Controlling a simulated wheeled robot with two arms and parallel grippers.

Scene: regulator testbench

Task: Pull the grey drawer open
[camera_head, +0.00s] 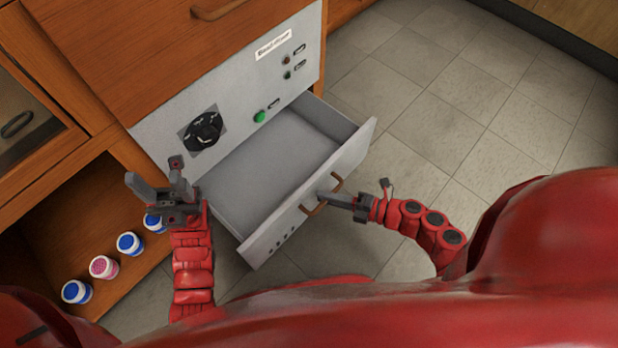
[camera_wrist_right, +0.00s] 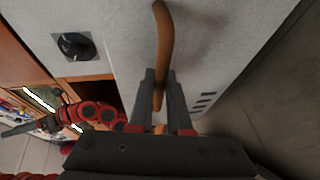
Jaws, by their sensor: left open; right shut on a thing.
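The grey drawer (camera_head: 352,153) stands pulled out of the grey panel in the head view, and its inside looks empty. Its front carries a brown curved handle (camera_head: 313,209). My right gripper (camera_head: 326,196) is at the drawer front, shut on the handle. In the right wrist view the handle (camera_wrist_right: 162,50) runs between the two fingers of the right gripper (camera_wrist_right: 160,92). My left gripper (camera_head: 155,185) is open and empty, left of the drawer and in front of the panel.
The grey panel (camera_head: 225,115) has a black dial (camera_head: 203,131), a green button (camera_head: 260,117) and small switches. Several jars, one a blue one (camera_head: 129,244), stand on the wooden shelf at lower left. Tiled floor (camera_head: 450,110) is clear at right.

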